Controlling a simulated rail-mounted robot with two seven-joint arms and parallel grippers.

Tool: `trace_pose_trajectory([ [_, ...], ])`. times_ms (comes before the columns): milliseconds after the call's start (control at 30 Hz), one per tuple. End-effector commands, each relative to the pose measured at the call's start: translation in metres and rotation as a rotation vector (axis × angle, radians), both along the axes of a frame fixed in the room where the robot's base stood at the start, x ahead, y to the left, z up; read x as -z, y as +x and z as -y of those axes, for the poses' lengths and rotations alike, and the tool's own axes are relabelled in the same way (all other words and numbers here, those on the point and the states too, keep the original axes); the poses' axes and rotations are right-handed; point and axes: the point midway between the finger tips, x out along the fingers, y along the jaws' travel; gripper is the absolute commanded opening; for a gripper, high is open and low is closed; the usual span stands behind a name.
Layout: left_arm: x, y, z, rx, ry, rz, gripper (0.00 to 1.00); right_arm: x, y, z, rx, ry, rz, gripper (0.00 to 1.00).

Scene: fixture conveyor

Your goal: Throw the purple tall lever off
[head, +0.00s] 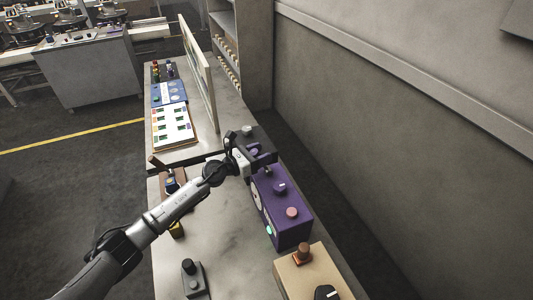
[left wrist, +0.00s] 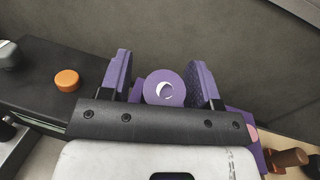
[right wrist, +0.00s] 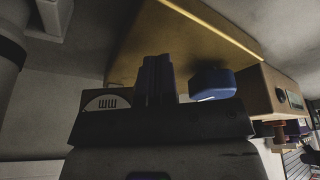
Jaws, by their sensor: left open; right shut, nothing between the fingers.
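The purple box (head: 287,228) stands at the right edge of the bench in the head view. My left gripper (head: 265,160) is at its far end, and the lever there is hidden or merged with the fingers in that view. In the left wrist view, a purple round lever end (left wrist: 165,88) with a white crescent mark sits between the two open fingers of my left gripper (left wrist: 165,78). Gaps show on both sides, so the fingers look apart from it. My right gripper (right wrist: 155,75) is shut and empty, and shows only in the right wrist view.
The purple box carries a round knob (head: 280,187) and a pink button (head: 291,212). A dark box with an orange button (left wrist: 67,80) adjoins it. A tan box (head: 310,276) stands nearer. A blue knob (right wrist: 212,82) is beside my right fingers.

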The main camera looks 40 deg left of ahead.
Motion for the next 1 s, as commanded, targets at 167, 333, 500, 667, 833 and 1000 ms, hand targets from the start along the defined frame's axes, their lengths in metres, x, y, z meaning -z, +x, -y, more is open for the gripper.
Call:
trace_pose_trajectory([
  [167,-0.0002,0.0005,-0.0004,-0.001,0.0,0.0,0.57,0.0006,-0.001,-0.0009,0.001,0.003,-0.003,0.0],
  [333,-0.0003,0.0004,-0.0003,0.0,0.0,0.0,0.54,0.0009,-0.0015,-0.001,0.001,0.003,-0.004,0.0],
  [500,-0.0003,0.0004,-0.0002,0.0,0.0,0.0,0.38,0.001,-0.0016,-0.001,0.001,0.003,-0.004,0.0],
  [667,-0.0003,0.0004,-0.0001,0.0,0.0,0.0,0.22,0.0011,-0.0016,-0.0003,-0.001,0.0,-0.004,0.0],
  [833,-0.0003,0.0003,-0.0002,0.0,0.0,0.0,0.06,0.0012,-0.0017,0.0011,-0.004,-0.004,-0.005,0.0],
  [1000,-0.0002,0.0003,-0.0002,0.0,0.0,0.0,0.0,0.0012,-0.0017,0.0016,-0.005,-0.007,-0.004,0.0],
])
